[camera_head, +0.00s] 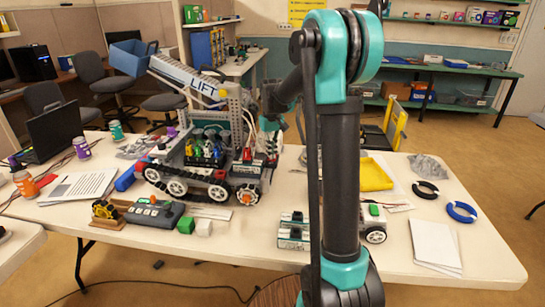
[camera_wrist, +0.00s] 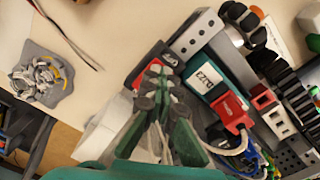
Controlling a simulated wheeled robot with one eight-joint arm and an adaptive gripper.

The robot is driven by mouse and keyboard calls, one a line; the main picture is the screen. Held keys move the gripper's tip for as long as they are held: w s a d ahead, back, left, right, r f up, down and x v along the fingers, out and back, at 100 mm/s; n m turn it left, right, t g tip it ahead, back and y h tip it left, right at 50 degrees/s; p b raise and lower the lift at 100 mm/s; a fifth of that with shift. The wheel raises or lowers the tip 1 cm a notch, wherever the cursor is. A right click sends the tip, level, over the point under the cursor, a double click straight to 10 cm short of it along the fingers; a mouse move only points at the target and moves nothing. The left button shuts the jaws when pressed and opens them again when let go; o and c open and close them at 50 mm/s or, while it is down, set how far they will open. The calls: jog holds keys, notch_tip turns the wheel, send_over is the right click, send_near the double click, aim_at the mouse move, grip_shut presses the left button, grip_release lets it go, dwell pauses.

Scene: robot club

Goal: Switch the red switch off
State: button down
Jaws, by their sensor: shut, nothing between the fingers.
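My gripper (camera_wrist: 156,72) is shut and empty in the wrist view. Its fingertips are over a red block with a black, white-marked face (camera_wrist: 150,62), at the end of a grey metal beam on the wheeled robot model. The fingertips partly hide this block; it may be the red switch, but I cannot tell its position or whether I touch it. A red plug-like part (camera_wrist: 232,112) sits to the right, beside a teal and white module (camera_wrist: 215,85). In the head view, the wheeled robot model (camera_head: 222,182) stands on the white table, with small red parts at its right end.
A grey crumpled object (camera_wrist: 42,76) lies on the table. A remote-like control box (camera_head: 153,214) is at front left.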

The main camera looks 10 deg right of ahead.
jog(key=shift+r, duration=3.5)
